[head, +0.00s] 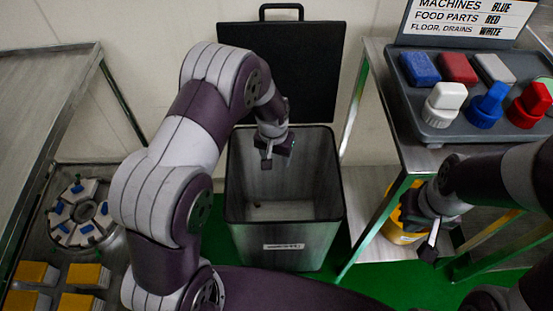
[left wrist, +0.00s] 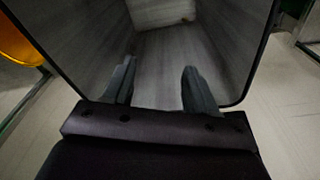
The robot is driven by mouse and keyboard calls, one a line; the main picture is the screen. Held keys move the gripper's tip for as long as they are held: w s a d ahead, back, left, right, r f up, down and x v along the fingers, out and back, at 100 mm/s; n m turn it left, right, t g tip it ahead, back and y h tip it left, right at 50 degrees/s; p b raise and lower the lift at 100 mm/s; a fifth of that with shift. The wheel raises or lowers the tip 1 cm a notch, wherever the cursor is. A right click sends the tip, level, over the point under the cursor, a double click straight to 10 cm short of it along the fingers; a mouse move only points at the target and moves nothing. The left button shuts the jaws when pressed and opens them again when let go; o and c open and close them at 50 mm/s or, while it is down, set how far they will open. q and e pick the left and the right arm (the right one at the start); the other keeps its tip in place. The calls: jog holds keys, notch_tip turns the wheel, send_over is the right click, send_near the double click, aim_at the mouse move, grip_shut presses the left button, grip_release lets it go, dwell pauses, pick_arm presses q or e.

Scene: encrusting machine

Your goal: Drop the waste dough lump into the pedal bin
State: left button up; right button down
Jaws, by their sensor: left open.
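The pedal bin (head: 285,240) stands on the floor with its black lid (head: 290,75) raised against the wall. My left gripper (head: 267,160) is over the bin's mouth, pointing down, open and empty. In the left wrist view its two fingers (left wrist: 158,88) are apart, with the bin's grey inner walls beyond them. A small lump (head: 257,205) lies low inside the bin, apart from the gripper; it looks like the dough lump but is too small to be sure. My right gripper (head: 430,245) is beside the right-hand table, its jaws unclear.
On the right, a steel table (head: 385,120) holds a grey tray (head: 435,135) with coloured brushes and blocks under a sign. A yellow bucket (head: 400,235) sits below. On the left is a steel table (head: 35,90), with a round machine part (head: 80,215) and yellow blocks (head: 85,275).

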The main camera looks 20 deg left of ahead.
pick_arm(q)
notch_tip(320, 180, up, 8)
jog(key=s+p, duration=0.1)
jog(key=shift+r, duration=0.15)
